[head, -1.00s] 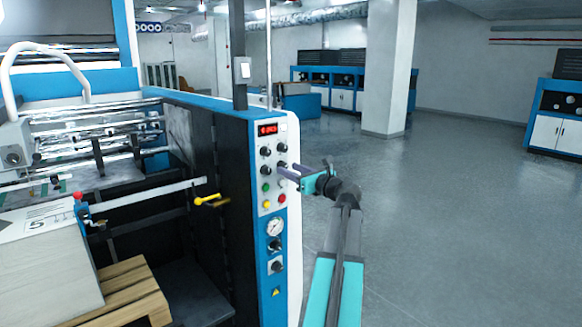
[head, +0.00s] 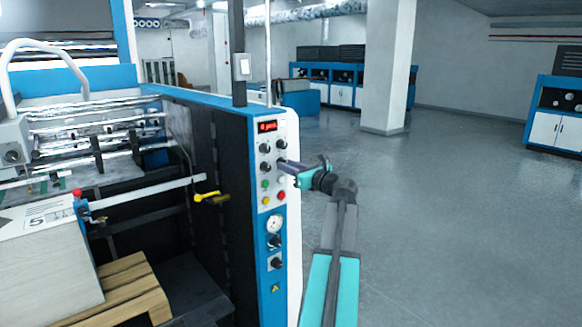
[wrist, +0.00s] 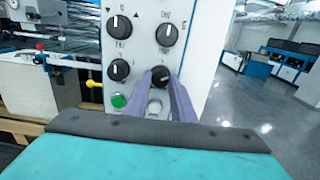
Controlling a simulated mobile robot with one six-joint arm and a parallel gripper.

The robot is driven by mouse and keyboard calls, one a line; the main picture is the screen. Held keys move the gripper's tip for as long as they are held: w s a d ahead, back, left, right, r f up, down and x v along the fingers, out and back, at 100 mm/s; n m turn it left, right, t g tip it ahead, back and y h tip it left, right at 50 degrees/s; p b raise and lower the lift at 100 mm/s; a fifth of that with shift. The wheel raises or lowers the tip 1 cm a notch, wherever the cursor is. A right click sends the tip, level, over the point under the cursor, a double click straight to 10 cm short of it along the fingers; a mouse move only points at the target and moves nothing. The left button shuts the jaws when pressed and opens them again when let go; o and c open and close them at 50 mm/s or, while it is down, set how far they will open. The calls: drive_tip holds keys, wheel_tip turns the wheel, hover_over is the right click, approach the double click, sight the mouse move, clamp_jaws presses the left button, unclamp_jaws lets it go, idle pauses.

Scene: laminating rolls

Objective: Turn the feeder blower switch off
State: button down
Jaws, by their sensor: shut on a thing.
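The control panel (head: 265,200) stands on the end of the blue and black machine, with dark rotary knobs, buttons and a red display (head: 267,126). My gripper (head: 283,163) reaches it from the right. In the wrist view its two purple fingers (wrist: 166,82) are shut on the right knob of the second row (wrist: 160,75). This knob's white mark looks tilted. I take it for the feeder blower switch, but its label cannot be read. In the head view the fingers hide it.
Other knobs (wrist: 121,27) are close above and to the left. A yellow handle (head: 208,197) sticks out left of the panel. Open floor (head: 450,220) lies to the right.

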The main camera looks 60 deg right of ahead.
drive_tip(key=shift+s+f+n+b, duration=0.1)
drive_tip(key=shift+n+b, duration=0.2)
drive_tip(key=shift+b, duration=0.15)
drive_tip(key=shift+d+n+b, duration=0.1)
drive_tip(key=shift+n+b, duration=5.3)
drive_tip(key=shift+n, duration=0.1)
drive_tip(key=c, duration=1.5)
unclamp_jaws()
